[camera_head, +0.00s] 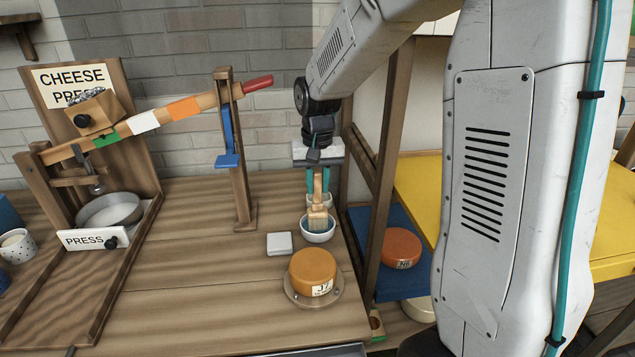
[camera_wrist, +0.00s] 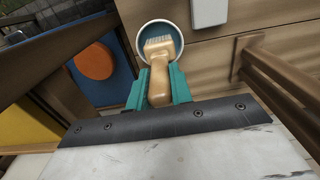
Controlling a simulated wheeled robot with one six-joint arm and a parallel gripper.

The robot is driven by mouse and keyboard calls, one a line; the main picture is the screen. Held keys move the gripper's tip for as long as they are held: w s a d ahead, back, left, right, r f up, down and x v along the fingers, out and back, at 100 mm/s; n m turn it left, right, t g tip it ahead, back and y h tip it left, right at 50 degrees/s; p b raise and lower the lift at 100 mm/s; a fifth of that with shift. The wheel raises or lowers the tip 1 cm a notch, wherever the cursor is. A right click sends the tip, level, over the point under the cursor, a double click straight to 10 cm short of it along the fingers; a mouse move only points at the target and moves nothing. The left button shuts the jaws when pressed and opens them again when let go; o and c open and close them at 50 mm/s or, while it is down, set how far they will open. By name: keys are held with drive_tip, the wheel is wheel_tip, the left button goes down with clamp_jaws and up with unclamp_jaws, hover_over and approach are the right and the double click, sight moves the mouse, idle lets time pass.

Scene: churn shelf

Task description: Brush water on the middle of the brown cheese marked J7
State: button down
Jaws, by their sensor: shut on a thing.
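The brown cheese marked J7 (camera_head: 312,267) sits on a round wooden board (camera_head: 318,299) near the front of the wooden bench. A small bowl (camera_head: 317,236) with a white rim stands behind it; it shows in the wrist view as a blue-walled bowl (camera_wrist: 140,40). My gripper (camera_head: 318,186) is shut on the handle of a wooden brush (camera_head: 318,213). The brush points down with its pale bristles at the bowl; in the wrist view the bristles (camera_wrist: 158,43) lie over the bowl's inside. I cannot tell whether they touch water. The wrist view does not show the J7 cheese.
A white square block (camera_head: 279,243) lies left of the bowl. A wooden post (camera_head: 238,150) and the cheese press (camera_head: 110,200) stand further left. To the right are a shelf upright (camera_head: 388,170) and an orange cheese marked N6 (camera_head: 401,248) on a blue shelf.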

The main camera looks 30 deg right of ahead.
idle(0.3)
drive_tip(key=shift+r, duration=3.45)
